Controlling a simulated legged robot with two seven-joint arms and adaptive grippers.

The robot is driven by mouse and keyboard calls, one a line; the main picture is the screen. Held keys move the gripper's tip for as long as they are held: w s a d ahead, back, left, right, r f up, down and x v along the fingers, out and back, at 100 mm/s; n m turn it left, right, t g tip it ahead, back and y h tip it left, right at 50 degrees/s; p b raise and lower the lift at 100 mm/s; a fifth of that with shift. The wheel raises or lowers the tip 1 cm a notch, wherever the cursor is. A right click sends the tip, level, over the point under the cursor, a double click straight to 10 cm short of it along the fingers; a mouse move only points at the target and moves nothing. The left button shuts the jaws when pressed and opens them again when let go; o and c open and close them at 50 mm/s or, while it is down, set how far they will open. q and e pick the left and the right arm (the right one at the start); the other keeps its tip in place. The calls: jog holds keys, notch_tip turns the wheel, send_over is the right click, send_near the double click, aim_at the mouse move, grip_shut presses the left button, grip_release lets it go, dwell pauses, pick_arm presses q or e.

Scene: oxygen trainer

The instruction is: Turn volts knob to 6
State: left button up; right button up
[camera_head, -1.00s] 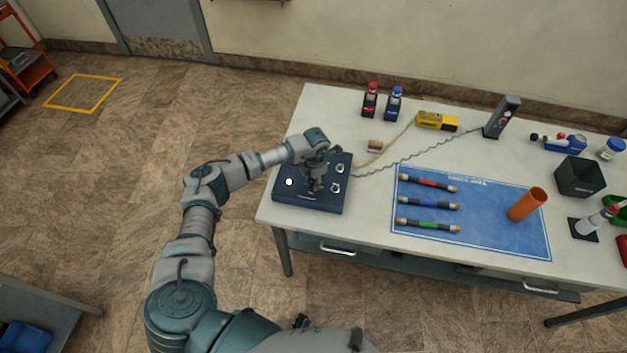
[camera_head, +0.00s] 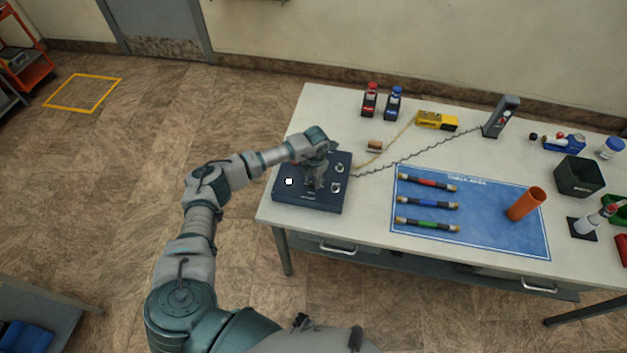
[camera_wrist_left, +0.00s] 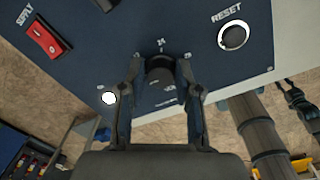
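The volts knob (camera_wrist_left: 160,66) is a dark round knob on the dark blue trainer panel (camera_head: 312,206), near the table's left end. In the left wrist view it sits between the two fingers of my left gripper (camera_wrist_left: 160,75). The fingers straddle it closely, but I cannot tell if they press on it. A number above the knob looks like 24; other scale marks and the pointer are too small or covered. In the head view my left gripper (camera_head: 316,183) is over the panel and hides the knob. My right gripper is not clearly in view.
The panel also has a red supply switch (camera_wrist_left: 47,38), a reset button (camera_wrist_left: 233,36) and a white round spot (camera_wrist_left: 109,98). Right of the panel lie several banded tubes (camera_head: 428,203) on a blue mat (camera_head: 480,233). Bottles (camera_head: 370,100) stand behind.

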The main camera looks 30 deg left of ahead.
pick_arm(q)
jog(key=shift+o, duration=1.3)
jog(key=shift+f, duration=0.1)
notch_tip(320, 180, up, 12)
jog(key=shift+d, duration=0.2)
jog(key=shift+f, duration=0.1)
